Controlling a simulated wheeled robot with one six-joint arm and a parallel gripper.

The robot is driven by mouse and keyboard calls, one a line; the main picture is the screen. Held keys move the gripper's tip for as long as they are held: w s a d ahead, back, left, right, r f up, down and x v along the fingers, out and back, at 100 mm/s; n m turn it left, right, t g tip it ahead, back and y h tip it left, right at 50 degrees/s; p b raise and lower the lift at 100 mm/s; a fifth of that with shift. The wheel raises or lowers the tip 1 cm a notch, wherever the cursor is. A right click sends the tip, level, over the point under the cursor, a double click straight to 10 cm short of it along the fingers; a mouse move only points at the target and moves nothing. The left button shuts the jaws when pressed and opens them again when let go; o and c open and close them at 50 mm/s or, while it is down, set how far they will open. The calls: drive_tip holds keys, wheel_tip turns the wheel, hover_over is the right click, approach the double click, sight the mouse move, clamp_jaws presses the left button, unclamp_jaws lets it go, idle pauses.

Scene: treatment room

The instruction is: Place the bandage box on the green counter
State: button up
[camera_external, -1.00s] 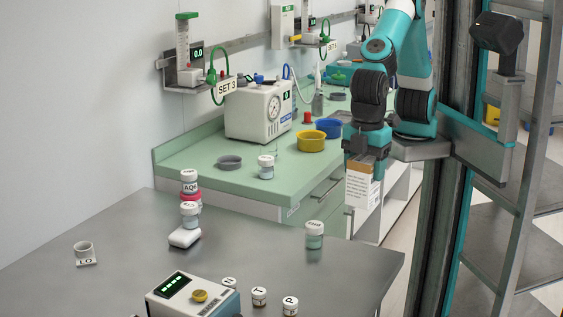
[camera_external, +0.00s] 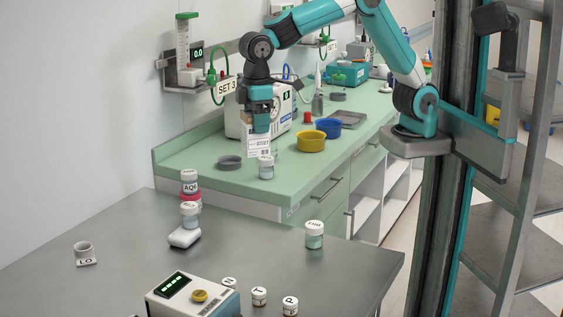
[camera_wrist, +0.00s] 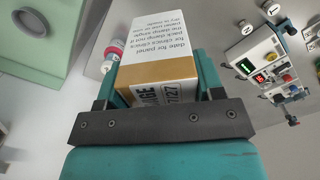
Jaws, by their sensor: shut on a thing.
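The bandage box (camera_external: 258,144) is a white box with printed text and a tan band. In the wrist view the box (camera_wrist: 157,52) sits between the two teal fingers. My gripper (camera_external: 261,128) is shut on it and points down, with the box hanging below the fingers. The green counter (camera_external: 210,184) runs along the wall. In the external view the box appears over its near part, just above a white-capped jar (camera_external: 266,167). I cannot tell its exact height over the surface.
A grey dish (camera_external: 229,162), a yellow bowl (camera_external: 311,142) and a blue bowl (camera_external: 328,127) stand on the counter. A white device with a gauge (camera_external: 247,117) is behind my gripper. Bare counter lies at the front. A grey table (camera_external: 110,235) is nearer.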

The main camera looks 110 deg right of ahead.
drive_tip(key=d+r+m, duration=0.2)
drive_tip(key=d+m, duration=0.4)
drive_tip(key=d, duration=1.9)
drive_tip(key=s+d+r+m+p, duration=0.15)
drive_tip(key=s+d, duration=0.25)
drive_tip(key=d, duration=0.5)
drive_tip(key=s+d+m, duration=0.2)
drive_tip(key=s+d, duration=0.1)
drive_tip(key=d, duration=0.6)
wheel_tip(320, 180, down, 20)
drive_tip(key=p, duration=0.3)
drive_tip(key=shift+a, duration=0.1)
drive_tip(key=shift+f, duration=0.1)
drive_tip(key=shift+f, duration=0.1)
drive_tip(key=o, duration=1)
drive_tip(key=shift+c, duration=0.2)
